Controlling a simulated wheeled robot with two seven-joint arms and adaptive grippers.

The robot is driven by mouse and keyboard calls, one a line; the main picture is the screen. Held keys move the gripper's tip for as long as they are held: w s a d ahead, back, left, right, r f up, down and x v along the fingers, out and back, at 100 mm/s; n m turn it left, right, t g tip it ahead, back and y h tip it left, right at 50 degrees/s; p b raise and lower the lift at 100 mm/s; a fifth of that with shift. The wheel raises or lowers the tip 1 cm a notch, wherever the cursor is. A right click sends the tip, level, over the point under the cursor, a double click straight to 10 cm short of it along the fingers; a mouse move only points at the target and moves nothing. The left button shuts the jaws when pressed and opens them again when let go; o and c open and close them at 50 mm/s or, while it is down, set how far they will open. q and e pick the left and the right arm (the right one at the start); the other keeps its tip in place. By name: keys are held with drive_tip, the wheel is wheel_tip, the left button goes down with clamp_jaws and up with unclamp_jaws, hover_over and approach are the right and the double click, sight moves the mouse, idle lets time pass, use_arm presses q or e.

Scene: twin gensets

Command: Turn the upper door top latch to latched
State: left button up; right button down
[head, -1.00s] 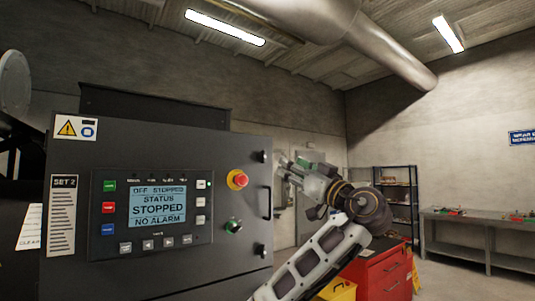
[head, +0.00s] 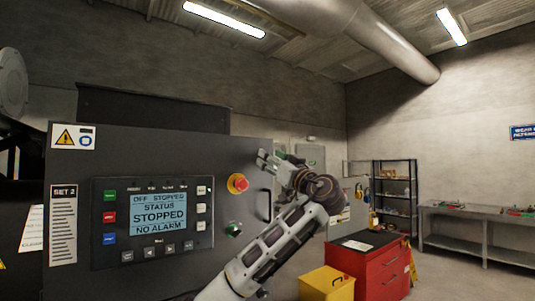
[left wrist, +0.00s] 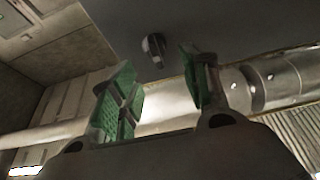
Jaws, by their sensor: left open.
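The dark grey door of the genset cabinet (head: 225,160) carries the control panel. Its top latch, a small dark knob with a pale face (left wrist: 153,47), shows in the left wrist view against the dark door, just beyond the fingertips. In the head view my gripper covers that latch at the door's upper right edge. My left gripper (head: 267,160) is open and empty beside that edge. In the left wrist view its green-padded fingers (left wrist: 158,75) stand apart on either side of the latch, not visibly touching it. The latch's exact angle is unclear. My right gripper is not in view.
A red cabinet (head: 375,270), a yellow box (head: 325,284), a shelf (head: 395,190) and a workbench (head: 480,225) stand to the right.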

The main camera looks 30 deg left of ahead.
use_arm(q)
drive_tip(key=shift+p+x, duration=0.4)
drive_tip(key=shift+x, duration=0.95)
clamp_jaws()
